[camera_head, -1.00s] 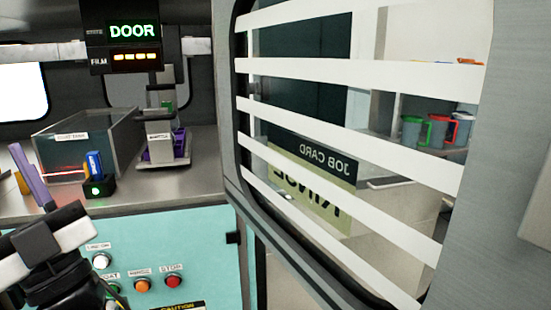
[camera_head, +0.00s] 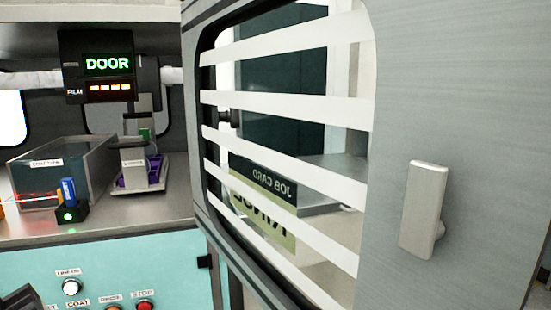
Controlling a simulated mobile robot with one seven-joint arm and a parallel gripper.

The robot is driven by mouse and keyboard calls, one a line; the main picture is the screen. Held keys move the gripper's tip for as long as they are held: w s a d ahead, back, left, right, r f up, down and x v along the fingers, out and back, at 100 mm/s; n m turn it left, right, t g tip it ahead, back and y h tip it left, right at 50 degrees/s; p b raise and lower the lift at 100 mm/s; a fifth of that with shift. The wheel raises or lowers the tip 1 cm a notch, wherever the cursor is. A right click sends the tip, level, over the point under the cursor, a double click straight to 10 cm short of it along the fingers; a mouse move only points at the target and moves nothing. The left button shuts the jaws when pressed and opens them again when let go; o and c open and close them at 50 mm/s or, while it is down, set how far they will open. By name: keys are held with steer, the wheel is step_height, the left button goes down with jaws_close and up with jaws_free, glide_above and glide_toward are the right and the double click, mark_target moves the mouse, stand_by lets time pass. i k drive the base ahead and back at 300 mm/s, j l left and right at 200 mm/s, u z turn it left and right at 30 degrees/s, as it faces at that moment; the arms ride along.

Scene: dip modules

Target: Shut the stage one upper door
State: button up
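The stage one upper door (camera_head: 445,115) stands wide open on the right, a grey panel with a window crossed by white stripes. Its pale handle (camera_head: 422,210) shows on the panel's right part. The open machine bay (camera_head: 150,215) lies to the left of the door. A display above it reads DOOR (camera_head: 107,64) in green. A dark piece at the lower left corner (camera_head: 22,300) looks like part of my arm; my gripper's fingers are out of view.
Inside the bay are a clear tank (camera_head: 60,170), a purple-and-grey fixture (camera_head: 140,170) and a small blue-topped sensor (camera_head: 69,200). Below is a teal panel (camera_head: 150,265) with a white button (camera_head: 71,287) and a red button (camera_head: 146,306). A job card (camera_head: 262,185) shows through the window.

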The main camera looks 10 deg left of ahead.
mark_target(464, 87)
steer(key=l+u, duration=0.2)
steer(key=k+l+u, duration=0.15)
steer(key=l, duration=0.25)
steer(key=k+l+u, duration=0.2)
steer(key=l+u, duration=0.3)
steer(key=l, duration=0.25)
steer(key=l+u, duration=0.3)
steer(key=l, duration=0.2)
steer(key=i+l+u, duration=0.1)
steer(key=l+u, duration=0.2)
steer(key=l, duration=0.15)
steer(key=i+l+u, duration=0.1)
steer(key=l+u, duration=0.25)
steer(key=k+l+z, duration=0.1)
steer(key=l, duration=0.2)
steer(key=k+l+z, duration=0.15)
steer(key=z, duration=0.2)
steer(key=k+l+z, duration=0.3)
steer(key=k+j, duration=0.05)
steer(key=k, duration=0.05)
